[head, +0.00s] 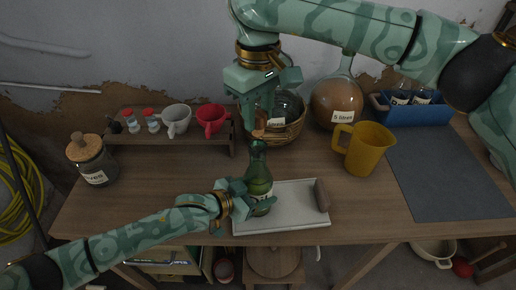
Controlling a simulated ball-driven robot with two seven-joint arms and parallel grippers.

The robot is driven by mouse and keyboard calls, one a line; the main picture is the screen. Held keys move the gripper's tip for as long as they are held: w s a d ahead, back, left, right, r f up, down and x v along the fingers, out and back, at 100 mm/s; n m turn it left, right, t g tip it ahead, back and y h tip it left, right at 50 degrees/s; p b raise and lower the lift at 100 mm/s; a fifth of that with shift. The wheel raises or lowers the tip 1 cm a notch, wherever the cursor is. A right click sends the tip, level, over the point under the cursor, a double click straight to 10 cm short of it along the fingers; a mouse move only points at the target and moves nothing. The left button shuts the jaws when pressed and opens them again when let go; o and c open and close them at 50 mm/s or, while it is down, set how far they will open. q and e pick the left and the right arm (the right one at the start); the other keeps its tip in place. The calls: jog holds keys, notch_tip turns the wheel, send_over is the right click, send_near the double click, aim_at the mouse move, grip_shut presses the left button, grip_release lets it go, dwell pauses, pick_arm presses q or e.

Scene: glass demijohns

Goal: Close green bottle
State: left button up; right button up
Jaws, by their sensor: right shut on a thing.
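The green bottle (258,170) stands upright on a pale tray (290,215) near the middle of the table. My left gripper (258,199) is at the bottle's lower body, its fingers around it. They partly hide the bottle's label. My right gripper (259,122) comes down from above and is shut on a small brown stopper (258,133). The stopper is just above the bottle's mouth, in line with the neck. I cannot tell if the stopper touches the mouth.
A wicker basket with a glass jar (290,105) stands close behind the bottle. A 5-litre demijohn (336,103) and a yellow jug (369,149) are to the right. Mugs (211,119) stand on a low shelf at left.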

aim_at(258, 135)
jog(key=shift+f, duration=1.4)
jog(key=shift+f, duration=0.9)
jog(key=shift+f, duration=0.6)
jog(key=o, duration=1)
notch_tip(258, 135, up, 12)
jog(key=shift+f, duration=0.1)
